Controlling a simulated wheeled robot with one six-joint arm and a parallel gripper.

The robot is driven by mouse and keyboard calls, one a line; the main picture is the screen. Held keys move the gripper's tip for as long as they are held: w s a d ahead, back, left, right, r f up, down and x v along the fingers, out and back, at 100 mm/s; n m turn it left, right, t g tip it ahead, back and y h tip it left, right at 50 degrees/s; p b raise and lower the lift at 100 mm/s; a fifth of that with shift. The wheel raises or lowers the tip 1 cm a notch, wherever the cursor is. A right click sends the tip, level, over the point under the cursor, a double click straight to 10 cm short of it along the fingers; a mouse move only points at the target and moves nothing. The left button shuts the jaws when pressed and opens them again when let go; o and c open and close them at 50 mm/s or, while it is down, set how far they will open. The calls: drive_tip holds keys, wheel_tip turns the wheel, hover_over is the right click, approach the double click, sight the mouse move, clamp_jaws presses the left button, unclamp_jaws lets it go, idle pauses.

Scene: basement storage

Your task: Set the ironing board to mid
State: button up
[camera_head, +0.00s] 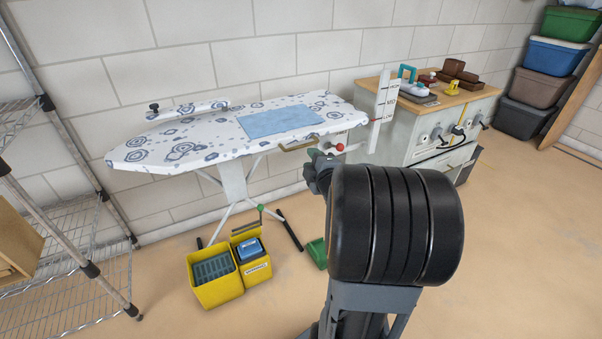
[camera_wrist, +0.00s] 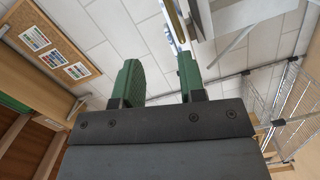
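The ironing board (camera_head: 200,150) stands against the block wall in the head view, with a patterned cover and a light blue cloth (camera_head: 280,122) on it. A tan handle (camera_head: 298,146) is on its front edge, and a red knob (camera_head: 339,147) sits below its right end. A white upright scale (camera_head: 385,96) carries lettered marks that seem to read MID and, lower, LOW. A small red pointer by the board's right end is near the lower mark. My gripper (camera_wrist: 158,78) has two green fingers apart with nothing visible between them; in the head view my arm mostly hides it, close to the handle.
Yellow bins (camera_head: 215,280) and a green container (camera_head: 317,253) are on the floor under and before the board. A wire shelf (camera_head: 75,235) is at left. A cabinet (camera_head: 425,135) with items on top and stacked crates (camera_head: 537,88) stand at right. Floor at front right is clear.

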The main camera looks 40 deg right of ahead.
sight(302, 147)
wheel_tip(302, 147, down, 5)
drive_tip(key=s+d+n+t+y+b, duration=0.1)
drive_tip(key=s+d+n+t+b, duration=0.1)
drive_tip(key=n+t+b, duration=0.15)
drive_tip(key=shift+n, duration=0.25)
drive_tip(key=b+x, duration=0.1)
drive_tip(key=x, duration=0.5)
drive_tip(key=b+x, duration=0.1)
drive_tip(key=x, duration=0.6)
drive_tip(key=shift+w+f, duration=0.2)
drive_tip(key=shift+w, duration=0.05)
drive_tip(key=shift+c, duration=0.5)
clamp_jaws()
